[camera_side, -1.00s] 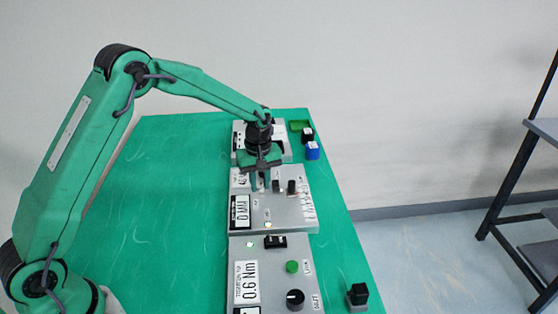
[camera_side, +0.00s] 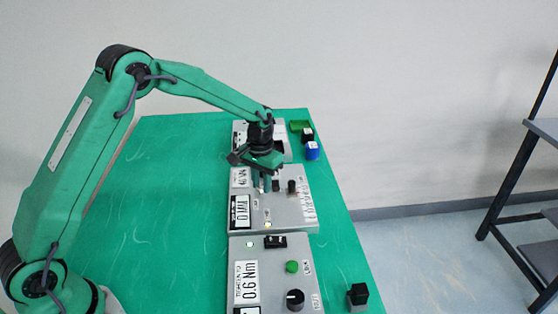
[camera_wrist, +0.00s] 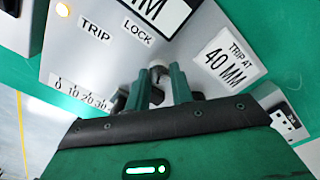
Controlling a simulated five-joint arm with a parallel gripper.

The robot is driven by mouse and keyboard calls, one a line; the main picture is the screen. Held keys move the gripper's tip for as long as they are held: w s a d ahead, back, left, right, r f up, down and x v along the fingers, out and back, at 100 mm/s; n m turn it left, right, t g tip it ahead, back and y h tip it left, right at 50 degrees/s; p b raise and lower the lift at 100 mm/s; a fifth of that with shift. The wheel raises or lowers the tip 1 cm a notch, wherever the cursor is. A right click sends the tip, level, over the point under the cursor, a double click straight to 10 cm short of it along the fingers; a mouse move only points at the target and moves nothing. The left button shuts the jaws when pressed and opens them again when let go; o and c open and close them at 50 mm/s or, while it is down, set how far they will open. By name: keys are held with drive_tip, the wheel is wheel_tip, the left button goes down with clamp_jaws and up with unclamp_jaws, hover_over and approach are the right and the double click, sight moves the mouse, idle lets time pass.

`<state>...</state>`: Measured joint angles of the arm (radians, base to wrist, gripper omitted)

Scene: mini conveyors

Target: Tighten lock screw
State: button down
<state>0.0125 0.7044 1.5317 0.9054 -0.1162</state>
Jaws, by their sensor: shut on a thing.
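The middle grey panel (camera_side: 284,214) carries TRIP and LOCK labels, a "TRIP AT 40 MM" label and a display (camera_side: 241,212) that seems to read 0 MM. In the wrist view my gripper (camera_wrist: 160,78) reaches down to the panel (camera_wrist: 88,52) just below the LOCK label. Its green fingers are shut on the lock screw, which is mostly hidden between and behind them. In the side view my gripper (camera_side: 265,187) stands over the panel's far left part. Two dark upright parts, one of them a knob (camera_side: 291,187), stand to its right.
A nearer panel (camera_side: 268,262) shows 0.6 Nm, a green button (camera_side: 292,267) and a black knob (camera_side: 295,298). A blue block (camera_side: 313,151) and a black block (camera_side: 307,136) lie at the far right. The green mat (camera_side: 180,200) is clear left of the panels.

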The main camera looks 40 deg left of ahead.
drive_tip(key=m, duration=0.5)
drive_tip(key=shift+d+r+m, duration=0.1)
drive_tip(key=shift+m, duration=0.3)
drive_tip(key=c, duration=1.2)
unclamp_jaws()
wheel_tip(320, 180, up, 7)
drive_tip(key=shift+r, duration=0.4)
